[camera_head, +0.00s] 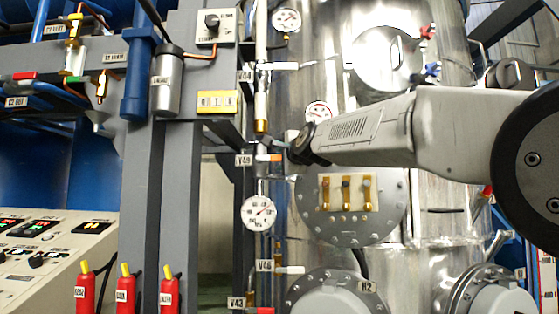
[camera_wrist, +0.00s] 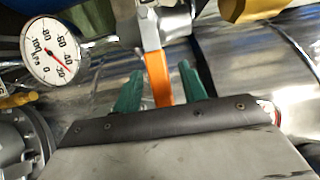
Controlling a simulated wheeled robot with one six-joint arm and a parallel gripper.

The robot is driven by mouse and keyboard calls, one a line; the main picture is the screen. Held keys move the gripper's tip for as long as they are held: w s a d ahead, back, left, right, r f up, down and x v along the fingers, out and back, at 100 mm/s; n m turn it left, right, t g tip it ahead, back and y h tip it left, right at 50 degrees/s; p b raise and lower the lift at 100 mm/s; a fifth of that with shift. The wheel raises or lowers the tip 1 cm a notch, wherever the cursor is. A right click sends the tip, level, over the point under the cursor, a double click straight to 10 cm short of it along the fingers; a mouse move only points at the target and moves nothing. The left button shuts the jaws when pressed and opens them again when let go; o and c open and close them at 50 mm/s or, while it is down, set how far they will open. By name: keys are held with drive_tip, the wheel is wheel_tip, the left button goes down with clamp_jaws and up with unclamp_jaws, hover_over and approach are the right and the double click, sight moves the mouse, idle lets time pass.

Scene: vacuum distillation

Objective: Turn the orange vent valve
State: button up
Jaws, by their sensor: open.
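The orange vent valve handle (camera_wrist: 158,76) stands between the two green fingers of my gripper (camera_wrist: 160,88) in the wrist view. The fingers are apart, one on each side of the handle, with a visible gap on both sides. The handle hangs from a grey metal valve body (camera_wrist: 150,30). In the head view the orange handle (camera_head: 268,158) shows small beside the V49 label (camera_head: 244,160), on the vertical pipe. My gripper (camera_head: 284,147) is just right of it, seen edge-on and partly hidden by my wrist.
A round pressure gauge (camera_wrist: 51,54) is close at left in the wrist view; a gauge (camera_head: 259,213) also hangs below the valve in the head view. The shiny metal tank (camera_head: 335,75) lies behind. A grey column (camera_head: 190,200) stands at left.

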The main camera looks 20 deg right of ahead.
drive_tip(key=shift+w+a, duration=0.1)
drive_tip(key=shift+w, duration=1)
clamp_jaws()
